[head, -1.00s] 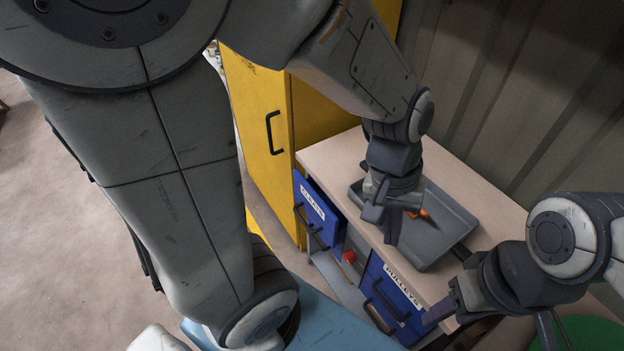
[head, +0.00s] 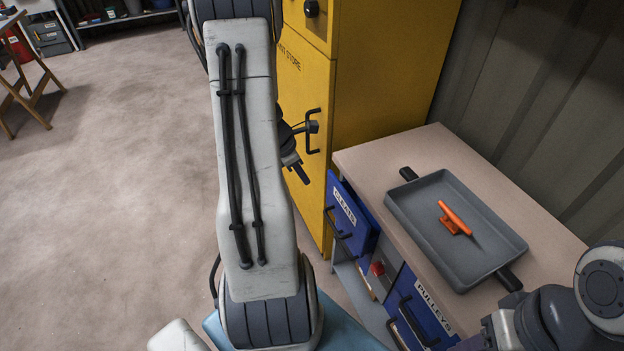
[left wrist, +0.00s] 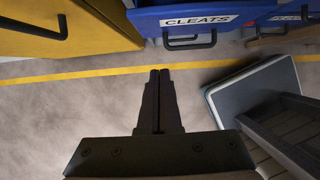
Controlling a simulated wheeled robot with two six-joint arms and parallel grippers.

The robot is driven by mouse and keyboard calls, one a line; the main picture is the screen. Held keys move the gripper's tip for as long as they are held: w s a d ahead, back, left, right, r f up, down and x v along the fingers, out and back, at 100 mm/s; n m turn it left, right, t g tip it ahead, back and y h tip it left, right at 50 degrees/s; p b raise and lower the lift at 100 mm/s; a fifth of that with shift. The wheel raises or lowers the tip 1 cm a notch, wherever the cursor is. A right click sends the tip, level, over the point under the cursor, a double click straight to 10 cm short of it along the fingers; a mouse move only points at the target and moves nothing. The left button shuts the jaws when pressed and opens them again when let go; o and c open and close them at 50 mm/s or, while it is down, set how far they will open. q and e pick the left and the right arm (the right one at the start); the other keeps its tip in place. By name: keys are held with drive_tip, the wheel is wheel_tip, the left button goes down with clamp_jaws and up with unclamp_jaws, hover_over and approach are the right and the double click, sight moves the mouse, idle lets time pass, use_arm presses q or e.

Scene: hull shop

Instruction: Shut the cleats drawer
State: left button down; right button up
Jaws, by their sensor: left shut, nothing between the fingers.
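The blue cleats drawer (head: 352,212), with a white label and a dark bar handle, stands out from the left end of the bench front. In the left wrist view the cleats drawer (left wrist: 232,30) is at the top, its handle facing me. My left gripper (head: 302,174) is left of the drawer, in front of the yellow cabinet, partly hidden behind my forearm. In the left wrist view its fingers (left wrist: 159,72) are together and empty, apart from the drawer front. My right gripper (head: 484,340) is low at the right edge of the bench front; its fingertips are not clear.
A grey tray (head: 410,212) holding an orange cleat (head: 456,219) lies on the bench top (head: 385,156). The blue pulleys drawer (head: 424,312) is further right, beyond a red object (head: 377,269). A yellow cabinet (head: 385,75) stands left of the bench. Open floor (head: 110,200) lies left.

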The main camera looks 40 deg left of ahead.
sight(334, 183)
use_arm(q)
drive_tip(key=w+d+f+b, duration=0.1)
drive_tip(key=w+d+f, duration=0.1)
drive_tip(key=w+f, duration=0.4)
drive_tip(key=shift+w+d+f+b, duration=0.2)
drive_tip(key=shift+d+f+b, duration=0.15)
drive_tip(key=shift+f, duration=0.35)
drive_tip(key=shift+w+d+r+p, duration=0.1)
drive_tip(key=shift+w+d+p, duration=0.25)
drive_tip(key=shift+w, duration=0.25)
drive_tip(key=shift+w+d+p, duration=0.2)
drive_tip(key=shift+w+p, duration=0.2)
drive_tip(key=shift+w, duration=0.3)
